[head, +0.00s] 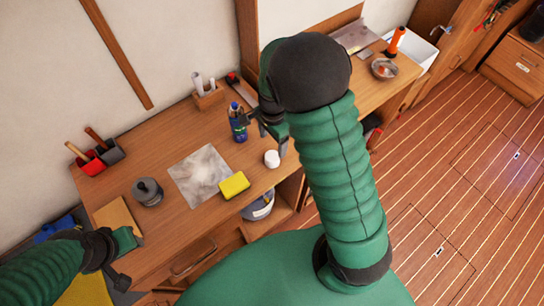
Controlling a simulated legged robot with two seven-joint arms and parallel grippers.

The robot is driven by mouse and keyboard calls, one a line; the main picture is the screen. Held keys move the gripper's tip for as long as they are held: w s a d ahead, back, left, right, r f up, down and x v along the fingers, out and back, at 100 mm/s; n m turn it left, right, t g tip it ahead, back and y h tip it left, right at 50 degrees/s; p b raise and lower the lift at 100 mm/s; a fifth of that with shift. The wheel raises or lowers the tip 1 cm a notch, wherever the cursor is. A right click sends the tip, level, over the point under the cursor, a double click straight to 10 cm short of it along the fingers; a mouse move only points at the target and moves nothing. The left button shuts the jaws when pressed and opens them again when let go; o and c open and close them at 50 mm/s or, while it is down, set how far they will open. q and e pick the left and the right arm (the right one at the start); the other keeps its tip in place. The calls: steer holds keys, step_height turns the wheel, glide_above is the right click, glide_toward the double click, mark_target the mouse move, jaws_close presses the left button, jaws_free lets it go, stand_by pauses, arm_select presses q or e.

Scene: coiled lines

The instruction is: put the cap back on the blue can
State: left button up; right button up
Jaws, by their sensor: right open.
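The blue can (238,124) stands upright on the wooden worktop, with a narrow lighter blue top. A small white round piece (271,158) lies on the worktop near its front edge, to the right of and nearer than the can; I cannot tell for sure whether it is the cap. My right gripper (258,122) is open just right of the can, and I cannot tell whether it touches it. My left gripper (124,262) is at the lower left by the worktop's front edge, too small and dark to read its jaws.
A yellow sponge (234,185) and a grey sheet (201,175) lie left of the white piece. A dark round coil or weight (148,191) and red and grey holders (88,164) stand farther left. A wooden rack (208,97) stands behind the can. A bowl (385,68) is at right.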

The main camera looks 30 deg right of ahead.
mark_target(272, 156)
steer(key=f, duration=0.3)
steer(key=shift+s+d+f, duration=0.2)
steer(key=shift+d+f, duration=0.05)
steer(key=shift+d, duration=0.05)
steer(key=shift+a+f, duration=0.25)
steer(key=shift+a, duration=0.25)
steer(key=shift+a+f, duration=0.2)
steer(key=shift+a, duration=0.3)
steer(key=shift+w+a, duration=0.1)
steer(key=shift+a, duration=0.2)
steer(key=shift+d+f, duration=0.15)
steer(key=shift+d, duration=0.1)
steer(key=f, duration=0.1)
steer(key=d+f, duration=0.1)
steer(key=f, duration=0.1)
steer(key=d+f, duration=0.1)
steer(key=f, duration=0.1)
steer(key=shift+w+d+p, duration=0.1)
steer(key=shift+w+p, duration=0.05)
steer(key=shift+p, duration=0.25)
steer(key=shift+a, duration=0.35)
steer(key=shift+a+r, duration=0.1)
steer(key=shift+a, duration=0.25)
steer(key=shift+c, duration=1.1)
steer(key=shift+d, duration=0.35)
steer(key=c, duration=1)
steer(key=shift+c, duration=0.9)
arm_select(q)
steer(key=shift+s+a+r, duration=0.2)
steer(key=shift+r, duration=0.2)
